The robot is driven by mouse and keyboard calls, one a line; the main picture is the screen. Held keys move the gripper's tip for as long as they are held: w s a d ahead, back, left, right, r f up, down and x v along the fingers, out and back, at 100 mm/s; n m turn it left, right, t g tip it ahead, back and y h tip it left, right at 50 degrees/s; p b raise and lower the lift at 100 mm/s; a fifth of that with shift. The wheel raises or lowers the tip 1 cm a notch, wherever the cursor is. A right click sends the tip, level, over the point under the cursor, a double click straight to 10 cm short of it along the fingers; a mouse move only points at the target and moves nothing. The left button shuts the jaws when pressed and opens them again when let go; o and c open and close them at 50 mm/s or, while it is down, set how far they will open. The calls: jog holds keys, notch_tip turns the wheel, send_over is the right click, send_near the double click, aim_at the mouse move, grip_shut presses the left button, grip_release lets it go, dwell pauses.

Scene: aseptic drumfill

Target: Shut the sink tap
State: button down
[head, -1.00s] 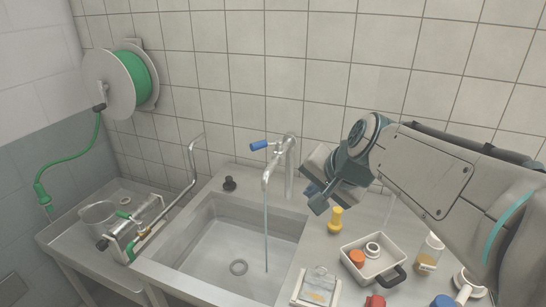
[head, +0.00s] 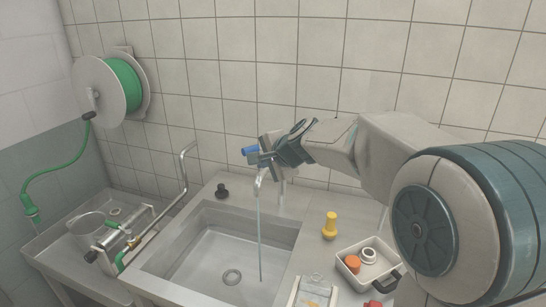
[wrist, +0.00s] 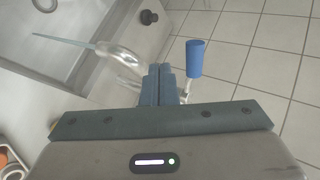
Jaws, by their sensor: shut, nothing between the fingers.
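The sink tap (head: 259,184) stands at the back edge of the steel sink (head: 222,262). A thin stream of water (head: 260,240) runs from its spout into the basin. The tap's blue lever handle (head: 250,150) points left; it also shows in the wrist view (wrist: 195,58), just right of the fingertips. My gripper (head: 262,158) is shut and empty, right beside the handle and above the tap body. In the wrist view the closed fingers (wrist: 160,72) lie between the spout and the blue handle. I cannot tell whether they touch the handle.
A black stopper (head: 222,191) sits on the sink's back rim. A yellow bottle (head: 330,226) and a white tray (head: 366,280) stand on the right counter. A bent pipe (head: 186,165) rises left of the sink.

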aim_at(258, 149)
jog(key=shift+w+a+r+p, duration=0.3)
jog(key=shift+w+a, duration=0.2)
jog(key=shift+w, duration=0.2)
jog(key=shift+w+a+r+p, duration=0.2)
jog(key=shift+w+a+p, duration=0.1)
jog(key=shift+w+a, duration=0.25)
jog(key=shift+w+d, duration=0.1)
